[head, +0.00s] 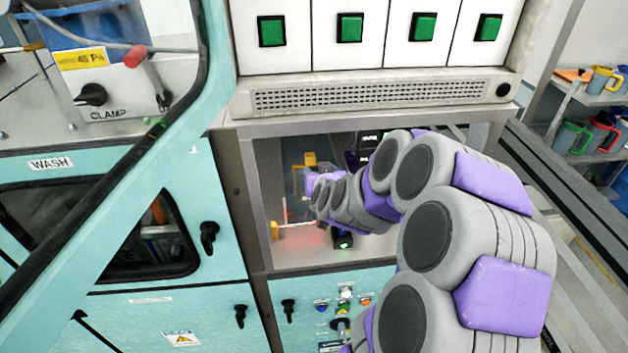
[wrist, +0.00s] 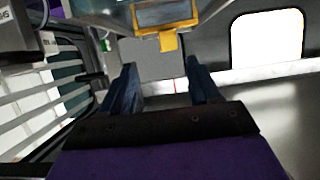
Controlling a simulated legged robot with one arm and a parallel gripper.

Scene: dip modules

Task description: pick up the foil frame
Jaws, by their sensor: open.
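In the wrist view, a yellow-orange frame (wrist: 168,24) with a short tab, which looks like the foil frame, is at the top centre, partly cut off by the picture edge. It surrounds a pale, see-through panel. My gripper (wrist: 161,64) is open, its two dark blue fingers apart with nothing between them. The tab lies beyond the fingertips, apart from them. In the head view, my arm reaches into a lit recess, and an orange piece (head: 310,159) shows beside the arm's far end. I cannot tell whether it is the same frame. The fingers are not clear there.
The recess has a grey side wall (head: 240,190) and an overhanging vented ledge (head: 375,95). Another yellow piece (head: 275,230) sits at its left. A teal control panel (head: 340,305) is below. In the wrist view, slatted bars (wrist: 45,100) stand left; the right side looks open.

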